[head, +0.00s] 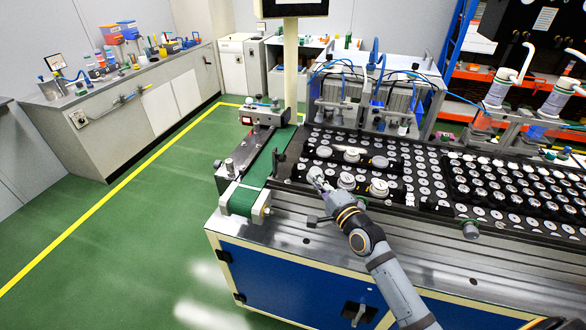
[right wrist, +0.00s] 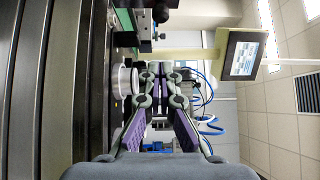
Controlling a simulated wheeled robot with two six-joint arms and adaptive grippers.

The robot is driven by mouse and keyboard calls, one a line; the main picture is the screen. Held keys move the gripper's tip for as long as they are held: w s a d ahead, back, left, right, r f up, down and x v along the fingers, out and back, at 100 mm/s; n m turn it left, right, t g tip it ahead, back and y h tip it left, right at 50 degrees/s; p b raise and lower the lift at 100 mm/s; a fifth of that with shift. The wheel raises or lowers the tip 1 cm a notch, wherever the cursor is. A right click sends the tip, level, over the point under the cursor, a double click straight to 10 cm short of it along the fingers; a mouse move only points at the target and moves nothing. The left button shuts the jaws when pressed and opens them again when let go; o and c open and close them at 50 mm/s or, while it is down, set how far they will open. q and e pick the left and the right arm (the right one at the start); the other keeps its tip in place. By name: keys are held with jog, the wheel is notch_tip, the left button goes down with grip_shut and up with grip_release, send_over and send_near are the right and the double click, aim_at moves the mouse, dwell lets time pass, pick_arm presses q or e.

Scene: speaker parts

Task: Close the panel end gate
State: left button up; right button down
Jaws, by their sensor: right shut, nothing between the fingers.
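The panel (head: 432,180) is a dark board with rows of round silvery parts. At its left end, beside the green belt (head: 262,160), a small dark upright piece (head: 276,161) stands; it may be the end gate, but I cannot tell whether it is open or closed. My right gripper (head: 317,177) is over the left front part of the panel, apart from that dark piece. In the right wrist view the gripper (right wrist: 158,74) is shut and empty, its fingertips together. My left gripper is not in view.
Pale round parts (head: 379,187) stand close to the right of my gripper. A dark bracket (head: 318,219) sits on the metal front edge. A screen (right wrist: 243,55) on a cream post shows in the wrist view. Blue-hosed machines (head: 370,95) stand behind the panel.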

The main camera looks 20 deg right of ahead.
jog(key=w, duration=0.3)
jog(key=w+a, duration=0.1)
jog(key=w, duration=0.2)
jog(key=shift+a+r, duration=0.1)
jog(key=shift+w+a, duration=0.5)
jog(key=shift+a, duration=0.35)
jog(key=shift+w+a, duration=0.45)
jog(key=shift+a, duration=0.35)
jog(key=shift+w+r+p, duration=0.1)
jog(key=shift+p, duration=0.2)
